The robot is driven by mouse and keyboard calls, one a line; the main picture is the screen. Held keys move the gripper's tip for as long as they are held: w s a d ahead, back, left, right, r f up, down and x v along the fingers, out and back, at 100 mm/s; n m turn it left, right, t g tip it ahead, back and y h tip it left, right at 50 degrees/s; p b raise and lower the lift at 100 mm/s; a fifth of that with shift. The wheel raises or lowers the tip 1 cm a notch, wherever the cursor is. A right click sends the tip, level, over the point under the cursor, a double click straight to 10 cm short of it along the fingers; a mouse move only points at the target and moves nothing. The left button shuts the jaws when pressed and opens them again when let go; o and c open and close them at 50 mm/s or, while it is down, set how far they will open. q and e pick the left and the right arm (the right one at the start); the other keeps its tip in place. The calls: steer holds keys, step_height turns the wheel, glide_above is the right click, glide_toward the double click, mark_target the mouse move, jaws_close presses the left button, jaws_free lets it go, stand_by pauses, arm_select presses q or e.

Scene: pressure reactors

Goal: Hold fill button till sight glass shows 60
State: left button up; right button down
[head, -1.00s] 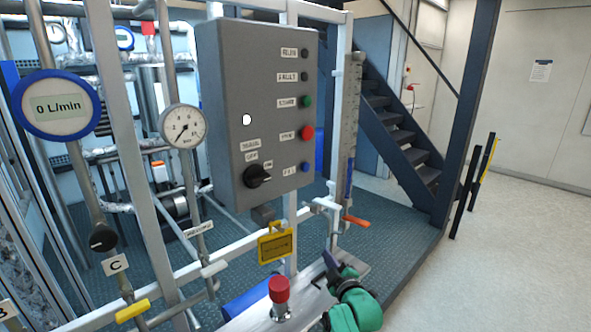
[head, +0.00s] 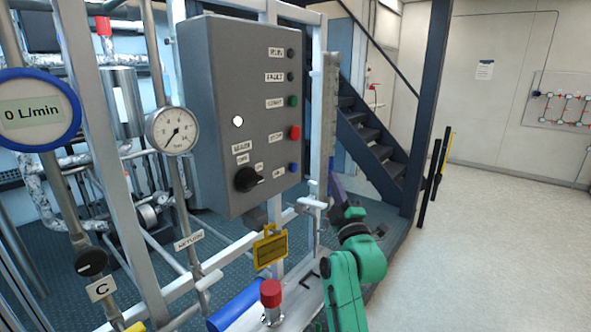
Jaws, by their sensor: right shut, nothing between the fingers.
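The blue fill button (head: 293,168) is the lowest button on the right side of the grey control box (head: 225,110); its label is too small to read surely. The sight glass (head: 330,110) is a narrow upright strip just right of the box; its reading cannot be made out, and its lower end is hidden behind my gripper. My right gripper (head: 335,183), with dark purple fingers on a green arm, is shut and empty. It points upward, right of and slightly below the blue button, apart from it in the picture. My left gripper is not in view.
A black selector knob (head: 248,179), a green button (head: 293,101) and a red button (head: 295,132) are on the box. A yellow tag (head: 270,248) and a red-capped fitting (head: 271,292) lie below. A flow meter (head: 33,110) reads 0 L/min. Floor at right is open.

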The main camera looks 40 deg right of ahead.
mark_target(294, 168)
steer(key=w+a, duration=0.2)
steer(key=w, duration=0.6)
steer(key=shift+w+a, duration=0.25)
steer(key=shift+a, duration=0.1)
stand_by(1.6)
steer(key=shift+w+a, duration=0.1)
steer(key=shift+w, duration=0.3)
steer(key=shift+w+a, duration=0.15)
steer(key=shift+w, duration=0.25)
stand_by(4.5)
